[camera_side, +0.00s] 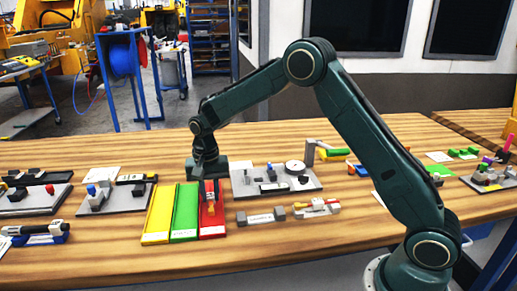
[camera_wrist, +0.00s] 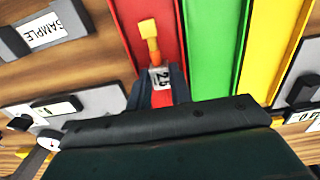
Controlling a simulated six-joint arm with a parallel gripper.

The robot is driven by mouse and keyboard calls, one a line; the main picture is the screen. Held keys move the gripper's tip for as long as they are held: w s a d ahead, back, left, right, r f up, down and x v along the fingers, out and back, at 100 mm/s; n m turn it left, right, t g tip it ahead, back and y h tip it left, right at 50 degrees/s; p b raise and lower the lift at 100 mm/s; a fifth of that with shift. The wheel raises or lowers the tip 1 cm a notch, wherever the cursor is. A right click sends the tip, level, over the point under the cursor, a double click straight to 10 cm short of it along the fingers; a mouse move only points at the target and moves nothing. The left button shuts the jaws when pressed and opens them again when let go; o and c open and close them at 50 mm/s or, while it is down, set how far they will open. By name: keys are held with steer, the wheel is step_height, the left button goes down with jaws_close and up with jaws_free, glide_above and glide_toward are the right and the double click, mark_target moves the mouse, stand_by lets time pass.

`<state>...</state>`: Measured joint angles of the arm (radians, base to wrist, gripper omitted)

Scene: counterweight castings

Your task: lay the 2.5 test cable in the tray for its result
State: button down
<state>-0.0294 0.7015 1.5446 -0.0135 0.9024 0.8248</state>
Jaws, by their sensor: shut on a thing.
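My gripper (camera_side: 210,188) points down over the red tray (camera_side: 213,231), the right one of three trays side by side. It is shut on the test cable (camera_side: 211,207), which also shows in the wrist view (camera_wrist: 151,45) with a yellow end, an orange part and a white label that seems to read 2.5. The cable lies lengthwise within the red tray's outline. I cannot tell whether it touches the tray floor. The green tray (camera_side: 185,218) is in the middle and the yellow tray (camera_side: 160,218) is at the left; both look empty.
A grey block marked SAMPLE (camera_wrist: 45,30) lies beside the red tray. A block with red and yellow parts (camera_side: 316,208) is farther right. A plate with a round dial (camera_side: 294,168) stands behind. Fixtures (camera_side: 115,195) stand left of the trays. The front table strip is clear.

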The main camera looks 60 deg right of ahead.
steer(key=shift+f, duration=0.2)
steer(key=c, duration=1.2)
jaws_free()
steer(key=shift+r, duration=0.15)
steer(key=shift+r, duration=3.4)
